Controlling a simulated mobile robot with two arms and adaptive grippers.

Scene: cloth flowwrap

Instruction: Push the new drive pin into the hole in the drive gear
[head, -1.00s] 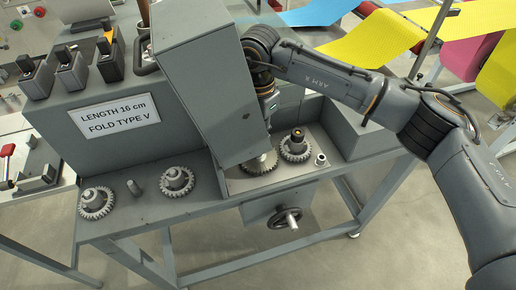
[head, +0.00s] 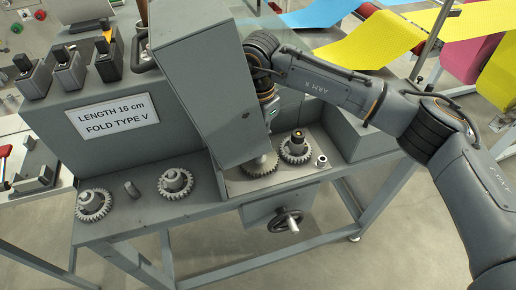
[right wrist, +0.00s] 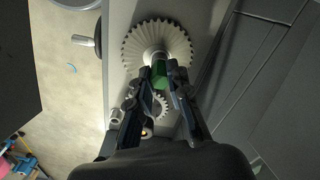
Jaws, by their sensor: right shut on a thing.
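The drive gear (head: 262,167) lies flat at the foot of the grey hood, which hides part of it. It shows as a large toothed disc in the right wrist view (right wrist: 138,45). My right gripper (right wrist: 161,72) is shut on a small green piece (right wrist: 161,76), apparently the new drive pin, right beside the gear's central hub (right wrist: 155,58). I cannot tell whether the pin is in the hole. In the head view the hood hides my right fingertips. My left gripper is not in view.
The grey hood (head: 205,85) stands close to my right arm. A second gear with a dark-topped shaft (head: 296,148) and a small metal collar (head: 321,161) sit to the right. A handwheel (head: 285,220) hangs below.

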